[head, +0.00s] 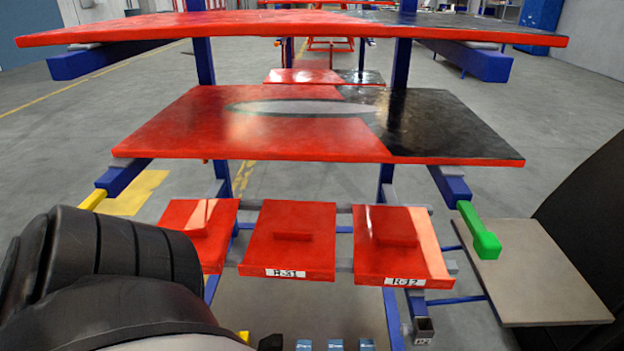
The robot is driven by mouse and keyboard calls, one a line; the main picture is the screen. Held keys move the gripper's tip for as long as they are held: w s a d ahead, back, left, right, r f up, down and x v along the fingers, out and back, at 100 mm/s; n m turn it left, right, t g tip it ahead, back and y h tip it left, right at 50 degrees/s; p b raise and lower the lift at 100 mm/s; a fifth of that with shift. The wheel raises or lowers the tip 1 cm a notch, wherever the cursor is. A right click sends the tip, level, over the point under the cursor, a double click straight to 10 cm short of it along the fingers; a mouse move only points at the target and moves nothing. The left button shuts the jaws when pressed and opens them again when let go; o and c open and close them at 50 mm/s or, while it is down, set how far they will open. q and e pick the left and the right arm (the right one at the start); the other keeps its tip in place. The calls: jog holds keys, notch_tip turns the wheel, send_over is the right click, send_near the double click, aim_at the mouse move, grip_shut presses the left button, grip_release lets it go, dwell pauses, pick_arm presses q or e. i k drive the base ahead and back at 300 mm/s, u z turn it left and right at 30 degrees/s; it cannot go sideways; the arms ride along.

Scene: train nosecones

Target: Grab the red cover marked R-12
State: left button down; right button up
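The red cover marked R-12 (385,262) is the right one of three small red covers on the low bars of the rack. It is a flat panel with a raised red block on top, a pale strip along its right side and a white label on its front edge. Nothing touches it from my side. My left arm fills the lower left and part of my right arm seems to show as the dark shape at the right edge. Neither gripper's fingers can be seen.
A middle red cover (290,257) with a label like R-31 and a left red cover (197,215), partly behind my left arm, sit beside it. Larger red-and-black panels (280,145) lie above. A green-tipped rack arm (480,238) and grey board (535,275) are at right.

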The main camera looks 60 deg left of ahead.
aim_at(394, 247)
jog(key=u, duration=0.2)
jog(key=i, duration=1.15)
jog(key=u, duration=2.6)
